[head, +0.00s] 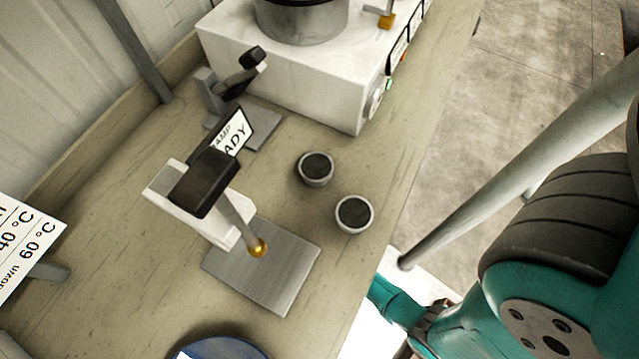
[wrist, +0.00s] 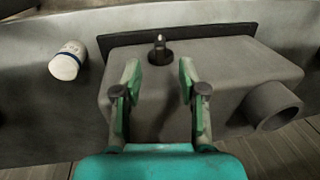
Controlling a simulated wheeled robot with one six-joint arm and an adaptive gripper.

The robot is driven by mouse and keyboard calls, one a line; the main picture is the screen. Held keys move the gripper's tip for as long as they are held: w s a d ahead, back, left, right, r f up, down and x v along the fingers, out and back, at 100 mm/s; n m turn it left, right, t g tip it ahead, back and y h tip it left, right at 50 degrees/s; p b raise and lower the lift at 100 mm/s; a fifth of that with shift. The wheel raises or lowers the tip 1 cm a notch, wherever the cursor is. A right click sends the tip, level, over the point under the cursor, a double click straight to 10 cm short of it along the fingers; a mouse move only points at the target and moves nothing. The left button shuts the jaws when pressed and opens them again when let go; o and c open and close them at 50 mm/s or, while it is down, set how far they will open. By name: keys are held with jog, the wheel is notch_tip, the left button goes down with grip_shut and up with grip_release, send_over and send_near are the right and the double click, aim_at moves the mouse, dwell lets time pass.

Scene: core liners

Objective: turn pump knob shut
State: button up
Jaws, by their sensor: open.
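In the wrist view a grey box-shaped body (wrist: 235,65), which looks like the pump, has a short round outlet (wrist: 275,104) on its right side. A small dark knob (wrist: 160,50) with a shiny metal upright part stands on its far middle. My gripper (wrist: 158,75) is open, with its two teal fingers pointing toward the knob. The knob shows between and just beyond the fingertips, with no visible contact. The knob's turn position is hard to tell. In the head view I cannot make out the pump or its knob; my teal arm fills the lower right.
A white capped bottle (wrist: 67,60) lies left of the grey body. In the head view the bench (head: 120,270) holds a white machine (head: 310,85), two small cups (head: 315,168) (head: 354,214) and a metal stand plate (head: 265,265). A grey rail (head: 500,170) crosses beside my arm.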

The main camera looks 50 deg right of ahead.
jog(key=shift+s+a+f, duration=0.1)
jog(key=shift+a+f, duration=0.1)
jog(key=shift+f, duration=1)
jog(key=shift+w+a+f, duration=0.1)
jog(key=shift+a+f, duration=0.1)
jog(key=shift+f, duration=0.95)
jog(key=shift+s+a+f, duration=0.1)
jog(key=shift+a+f, duration=0.1)
jog(key=shift+f, duration=1)
grip_shut()
